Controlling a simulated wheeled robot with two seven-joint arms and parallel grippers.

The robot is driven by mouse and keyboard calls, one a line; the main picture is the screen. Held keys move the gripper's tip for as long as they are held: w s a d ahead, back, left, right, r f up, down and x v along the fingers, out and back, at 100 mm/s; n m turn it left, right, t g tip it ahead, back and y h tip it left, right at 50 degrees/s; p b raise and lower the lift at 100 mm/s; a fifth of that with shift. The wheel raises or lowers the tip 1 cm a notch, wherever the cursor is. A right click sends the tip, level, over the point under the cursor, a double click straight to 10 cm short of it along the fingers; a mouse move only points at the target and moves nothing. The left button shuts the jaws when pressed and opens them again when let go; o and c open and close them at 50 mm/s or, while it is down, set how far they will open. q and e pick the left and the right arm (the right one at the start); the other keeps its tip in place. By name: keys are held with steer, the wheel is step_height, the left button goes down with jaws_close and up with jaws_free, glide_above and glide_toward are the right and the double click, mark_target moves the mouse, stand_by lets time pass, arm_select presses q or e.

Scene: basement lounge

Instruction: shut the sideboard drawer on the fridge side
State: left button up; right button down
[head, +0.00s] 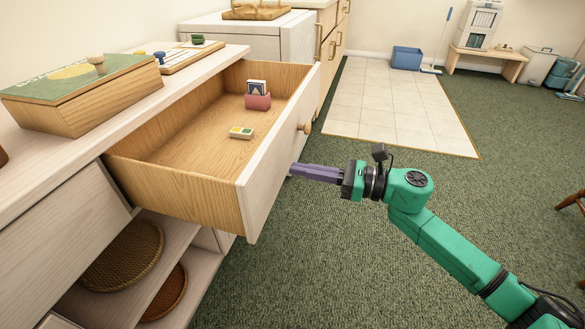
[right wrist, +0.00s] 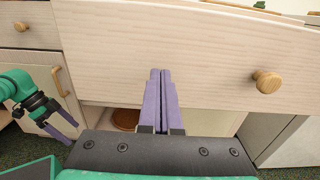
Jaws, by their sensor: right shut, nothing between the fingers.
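The sideboard drawer (head: 190,135) at the far end stands pulled out, with its pale front and round wooden knob (head: 305,128) facing right. It holds a pink card holder (head: 257,101) and a small white and green box (head: 241,133). My right gripper (head: 293,169) is shut and empty, its fingertips at the drawer front, below and nearer than the knob; I cannot tell if they touch. In the right wrist view the knob (right wrist: 268,82) is right of the fingers. My left gripper (right wrist: 68,128) shows there at left, fingers apart and empty.
The sideboard top (head: 120,105) bears a green-lidded box (head: 80,95) and a wooden tray (head: 180,60). A white cabinet-like unit (head: 240,42) stands just beyond the drawer. Baskets (head: 125,255) sit on shelves below. Green carpet right of the drawer is clear.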

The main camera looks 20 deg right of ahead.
arm_select(q)
steer(key=shift+a, duration=0.15)
arm_select(e)
steer(key=shift+x, duration=1.25)
steer(key=shift+w+a, duration=0.1)
